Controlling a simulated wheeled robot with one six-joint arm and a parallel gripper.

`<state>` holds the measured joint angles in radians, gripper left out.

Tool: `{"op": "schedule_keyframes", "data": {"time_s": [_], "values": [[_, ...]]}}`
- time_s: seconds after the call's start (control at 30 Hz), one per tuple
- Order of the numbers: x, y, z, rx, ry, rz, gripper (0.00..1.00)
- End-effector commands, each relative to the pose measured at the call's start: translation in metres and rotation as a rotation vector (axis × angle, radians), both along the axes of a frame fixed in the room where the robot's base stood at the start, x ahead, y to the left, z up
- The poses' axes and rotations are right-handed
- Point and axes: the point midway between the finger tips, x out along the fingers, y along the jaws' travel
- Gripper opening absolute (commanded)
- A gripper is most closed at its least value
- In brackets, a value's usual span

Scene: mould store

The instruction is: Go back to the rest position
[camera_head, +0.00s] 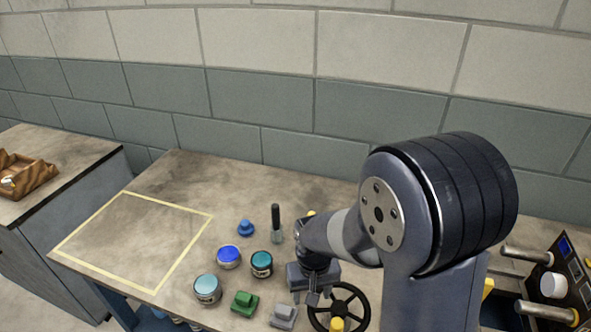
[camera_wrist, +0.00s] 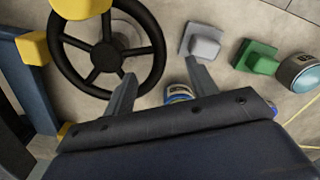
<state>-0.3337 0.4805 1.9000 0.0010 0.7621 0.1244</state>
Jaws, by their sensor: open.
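My gripper (camera_head: 313,297) hangs over the front of the workbench (camera_head: 170,200), beside a black handwheel (camera_head: 348,294). In the wrist view my gripper (camera_wrist: 160,85) has its two fingers spread with nothing between them. The handwheel (camera_wrist: 152,62) lies just beyond the left finger. A grey block with a knob (camera_wrist: 203,44) is beyond the right finger. A small blue and yellow jar (camera_wrist: 179,93) shows partly between the fingers, farther below. My arm hides part of the bench on the right in the head view.
Several jars, such as the blue-lidded one (camera_head: 228,257) and a teal one (camera_head: 207,289), stand left of my gripper. A green block (camera_head: 244,303) and a grey block (camera_head: 284,316) are near. A yellow outlined square (camera_head: 140,240) is empty. A panel with rods (camera_head: 560,285) stands right.

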Motion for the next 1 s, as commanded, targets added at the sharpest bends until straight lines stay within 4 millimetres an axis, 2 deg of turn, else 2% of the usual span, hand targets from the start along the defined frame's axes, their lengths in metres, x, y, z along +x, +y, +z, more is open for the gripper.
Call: {"op": "schedule_keyframes", "data": {"time_s": [0.03, 0.2, 0.4, 0.53, 0.7, 0.83, 1.0], "values": [[0.011, -0.004, 0.000, 0.000, 0.000, -0.003, 0.55], [0.039, -0.024, 0.000, 0.000, 0.001, -0.006, 0.55], [0.052, -0.058, 0.000, 0.000, 0.001, -0.006, 0.55], [0.052, -0.082, 0.000, 0.000, 0.000, -0.005, 0.55], [0.040, -0.107, 0.000, 0.000, -0.001, -0.004, 0.55], [0.031, -0.118, 0.001, 0.000, -0.002, -0.002, 0.55], [0.023, -0.122, 0.001, 0.000, -0.002, 0.001, 0.55]]}}
